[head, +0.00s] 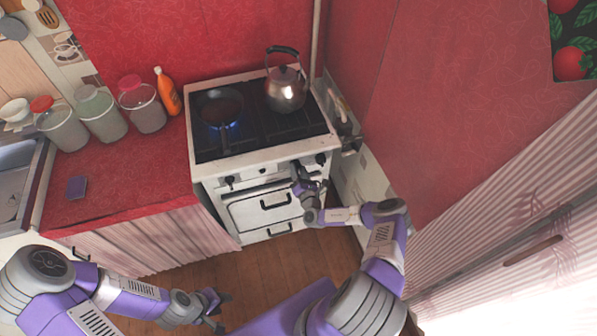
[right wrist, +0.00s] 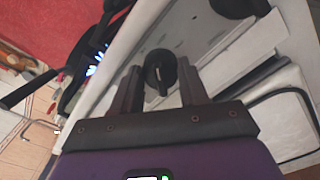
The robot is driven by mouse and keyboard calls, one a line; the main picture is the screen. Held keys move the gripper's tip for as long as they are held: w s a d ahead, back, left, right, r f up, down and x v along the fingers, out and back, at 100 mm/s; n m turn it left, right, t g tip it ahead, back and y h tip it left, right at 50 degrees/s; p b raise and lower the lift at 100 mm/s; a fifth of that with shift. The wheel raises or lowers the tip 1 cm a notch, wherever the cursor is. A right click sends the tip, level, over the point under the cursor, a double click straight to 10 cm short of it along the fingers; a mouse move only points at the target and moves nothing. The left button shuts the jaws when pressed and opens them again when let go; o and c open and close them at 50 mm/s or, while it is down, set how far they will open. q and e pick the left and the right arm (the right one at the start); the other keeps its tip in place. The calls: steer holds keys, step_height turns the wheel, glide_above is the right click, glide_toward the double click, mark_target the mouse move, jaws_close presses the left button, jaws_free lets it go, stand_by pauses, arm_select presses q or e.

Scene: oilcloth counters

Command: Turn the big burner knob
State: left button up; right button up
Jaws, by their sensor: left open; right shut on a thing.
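The white stove (head: 262,158) has black knobs along its front panel. My right gripper (head: 299,172) is at this panel, between the left knob (head: 229,180) and the right knob (head: 320,158). In the right wrist view, a round black burner knob (right wrist: 158,72) with a raised grip bar sits between the fingers of my right gripper (right wrist: 160,88), which is shut on it. Another black knob (right wrist: 233,5) shows at the top edge there. I cannot tell which knob serves the big burner. My left gripper (head: 219,310) is open and empty, low above the floor.
A dark pan (head: 220,105) stands on the left burner, with blue flame (head: 226,125) beneath it. A steel kettle (head: 286,90) stands at the back right. Jars (head: 100,116) and an orange bottle (head: 168,92) stand on the red counter (head: 130,180). A wall closes the stove's right side.

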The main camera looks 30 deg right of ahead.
steer(key=shift+m, duration=0.6)
steer(key=o, duration=1)
steer(key=p+v, duration=0.1)
steer(key=v, duration=0.6)
steer(key=shift+s, duration=0.25)
